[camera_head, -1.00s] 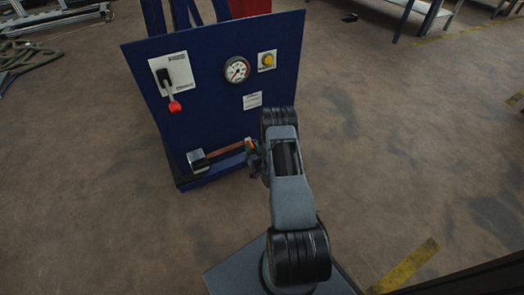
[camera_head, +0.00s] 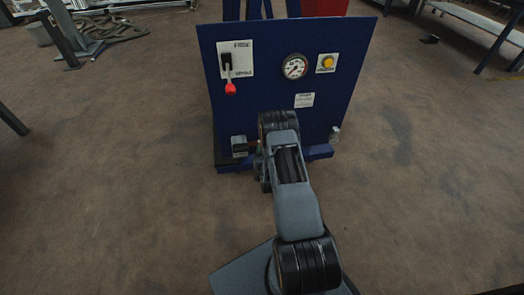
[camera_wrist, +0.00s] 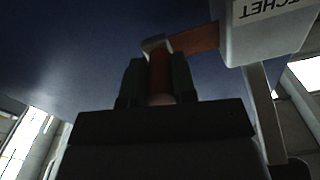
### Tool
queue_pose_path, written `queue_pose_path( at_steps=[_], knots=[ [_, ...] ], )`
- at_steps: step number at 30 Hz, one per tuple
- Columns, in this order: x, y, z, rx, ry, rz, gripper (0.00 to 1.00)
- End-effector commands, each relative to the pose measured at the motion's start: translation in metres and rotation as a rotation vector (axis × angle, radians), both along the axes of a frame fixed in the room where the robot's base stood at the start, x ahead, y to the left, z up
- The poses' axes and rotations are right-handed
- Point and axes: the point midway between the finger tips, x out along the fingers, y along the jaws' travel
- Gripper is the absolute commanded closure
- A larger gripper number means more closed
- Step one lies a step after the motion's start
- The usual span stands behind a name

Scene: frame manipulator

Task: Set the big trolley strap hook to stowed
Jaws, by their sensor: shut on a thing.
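The big trolley is a blue upright panel (camera_head: 275,95). At its lower left is a grey ratchet box (camera_head: 239,146); the wrist view shows this box (camera_wrist: 265,38) at the upper right with upside-down lettering. An orange-brown strap (camera_wrist: 197,39) runs from the box to the strap hook (camera_wrist: 157,44), which has a grey top. My gripper (camera_wrist: 157,80) is shut on the strap hook, with a dark finger on either side of its reddish-brown part. In the head view, my arm hides most of the gripper, the hook and much of the strap.
The floor around the trolley is clear. Workbenches (camera_head: 478,22) stand at the far right.

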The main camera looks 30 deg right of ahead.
Motion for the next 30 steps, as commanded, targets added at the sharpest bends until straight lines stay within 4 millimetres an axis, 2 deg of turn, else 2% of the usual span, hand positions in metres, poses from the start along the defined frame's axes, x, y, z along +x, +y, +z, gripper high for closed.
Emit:
queue_pose_path(
  at_steps=[4, 5, 12, 23, 26, 30],
  knots=[
    [0.001, 0.0, 0.001, -0.001, -0.002, 0.001, 1.0],
    [0.001, 0.001, 0.0, -0.001, -0.002, 0.001, 0.74],
    [0.001, 0.001, 0.0, 0.0, -0.001, 0.002, 0.51],
    [-0.006, 0.003, 0.001, 0.001, 0.001, 0.002, 0.49],
    [-0.019, 0.008, 0.001, 0.001, 0.003, 0.002, 0.49],
    [-0.046, 0.017, 0.001, 0.002, 0.004, 0.002, 0.49]
  ],
)
